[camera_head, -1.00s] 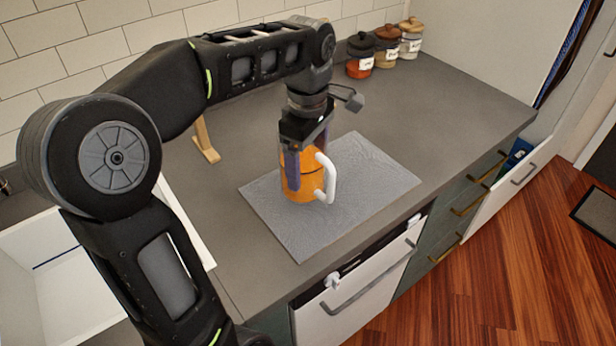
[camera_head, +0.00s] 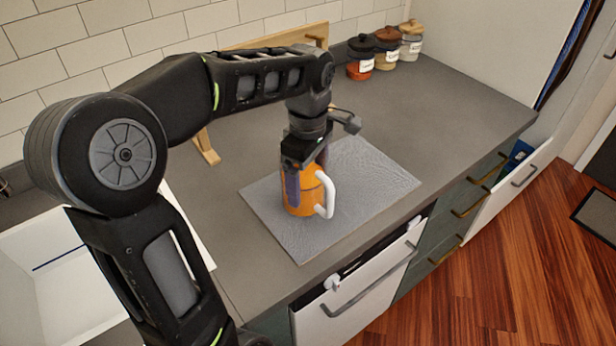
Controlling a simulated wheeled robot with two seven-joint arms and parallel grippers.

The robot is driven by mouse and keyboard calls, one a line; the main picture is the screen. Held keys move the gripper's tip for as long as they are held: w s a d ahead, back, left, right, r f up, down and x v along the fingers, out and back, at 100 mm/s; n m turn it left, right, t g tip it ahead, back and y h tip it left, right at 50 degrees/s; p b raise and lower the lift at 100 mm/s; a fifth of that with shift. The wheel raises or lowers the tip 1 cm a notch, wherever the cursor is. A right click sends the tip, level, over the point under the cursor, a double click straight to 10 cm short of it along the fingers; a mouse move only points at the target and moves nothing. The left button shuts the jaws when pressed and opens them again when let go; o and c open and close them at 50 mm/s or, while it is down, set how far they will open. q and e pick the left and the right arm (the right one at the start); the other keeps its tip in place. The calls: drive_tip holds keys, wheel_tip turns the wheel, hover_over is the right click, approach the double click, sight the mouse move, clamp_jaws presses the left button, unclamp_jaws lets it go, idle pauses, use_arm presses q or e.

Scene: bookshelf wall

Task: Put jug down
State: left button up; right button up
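The orange jug (camera_head: 305,197) with a white handle (camera_head: 327,195) is upright over the grey mat (camera_head: 375,180) on the counter. Its handle faces right. My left gripper (camera_head: 304,180) points straight down over the jug, with its fingers on either side of the body. It looks shut on the jug. The jug's base is at or very near the mat; I cannot tell for sure if it touches. The gripper hides the jug's top. My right gripper is not in view.
Several lidded jars (camera_head: 387,50) stand at the back of the counter (camera_head: 460,110). A wooden stand (camera_head: 207,148) is behind my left arm. A white sink (camera_head: 70,280) is at the left. The counter right of the mat is clear. Drawers below stand partly open.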

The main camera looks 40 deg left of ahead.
use_arm(q)
drive_tip(key=shift+o, duration=1.3)
drive_tip(key=shift+r, duration=0.1)
drive_tip(key=shift+r, duration=0.5)
wheel_tip(320, 180, up, 11)
drive_tip(key=p, duration=0.6)
drive_tip(key=shift+r+p, duration=0.15)
drive_tip(key=shift+p, duration=0.2)
